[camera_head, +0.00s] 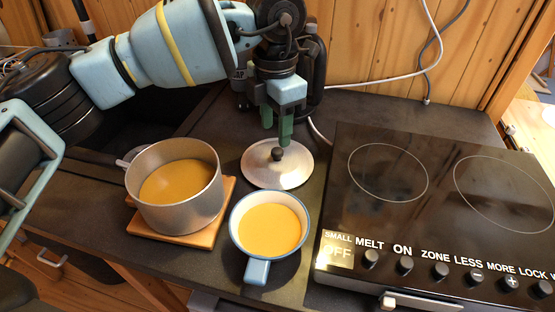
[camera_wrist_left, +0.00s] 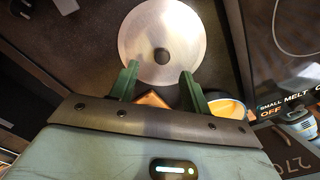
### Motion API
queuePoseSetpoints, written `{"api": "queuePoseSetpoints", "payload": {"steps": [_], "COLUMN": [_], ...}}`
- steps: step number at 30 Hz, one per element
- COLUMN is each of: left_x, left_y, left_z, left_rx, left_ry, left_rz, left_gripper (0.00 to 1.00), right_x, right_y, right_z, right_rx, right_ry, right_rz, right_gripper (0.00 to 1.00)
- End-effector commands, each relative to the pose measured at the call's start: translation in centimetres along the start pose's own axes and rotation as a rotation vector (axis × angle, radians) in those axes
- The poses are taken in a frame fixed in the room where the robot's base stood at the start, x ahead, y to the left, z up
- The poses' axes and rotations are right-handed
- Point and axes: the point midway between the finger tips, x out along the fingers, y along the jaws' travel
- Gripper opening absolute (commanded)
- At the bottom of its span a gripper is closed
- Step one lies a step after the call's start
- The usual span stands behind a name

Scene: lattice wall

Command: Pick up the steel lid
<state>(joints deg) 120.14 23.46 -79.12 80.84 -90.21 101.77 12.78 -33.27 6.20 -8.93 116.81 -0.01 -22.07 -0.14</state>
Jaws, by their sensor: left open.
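The steel lid (camera_head: 265,172) lies flat on the dark counter, with a black knob (camera_head: 278,154) at its centre. My left gripper (camera_head: 277,128) is open, its green fingers pointing down just above the knob. In the left wrist view the lid (camera_wrist_left: 148,25) is a round brushed disc beyond the fingertips. Its knob (camera_wrist_left: 161,56) shows midway between the lines of the two fingers of my left gripper (camera_wrist_left: 159,78), apart from both. The gripper holds nothing.
A pot of yellow soup (camera_head: 150,212) stands on a wooden board (camera_head: 222,212) left of the lid. A blue-rimmed cup of soup (camera_head: 257,272) stands in front of the lid. A black cooktop (camera_head: 420,225) lies to the right. A dark kettle-like object (camera_head: 314,70) stands behind my gripper.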

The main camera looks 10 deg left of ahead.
Motion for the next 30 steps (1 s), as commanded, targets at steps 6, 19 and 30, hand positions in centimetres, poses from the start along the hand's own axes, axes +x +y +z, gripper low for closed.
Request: {"api": "queuePoseSetpoints", "payload": {"steps": [6,19,30], "left_x": [0.8,5.3,5.3], "left_y": [-0.1,-0.4,-0.4], "left_z": [0.0,0.1,0.1], "left_rx": [0.000,0.001,0.000], "left_ry": [0.000,-0.002,-0.002], "left_rz": [0.000,0.001,0.001], "left_gripper": [0.47,0.47,0.27], "right_x": [0.1,0.2,0.1], "right_y": [0.0,0.1,0.1], "right_z": [-0.4,-1.2,-1.1], "right_rx": [-0.001,-0.003,-0.003], "right_ry": [0.007,0.022,0.020], "right_rz": [0.000,0.002,0.002], "right_gripper": [0.00,0.00,0.00]}}
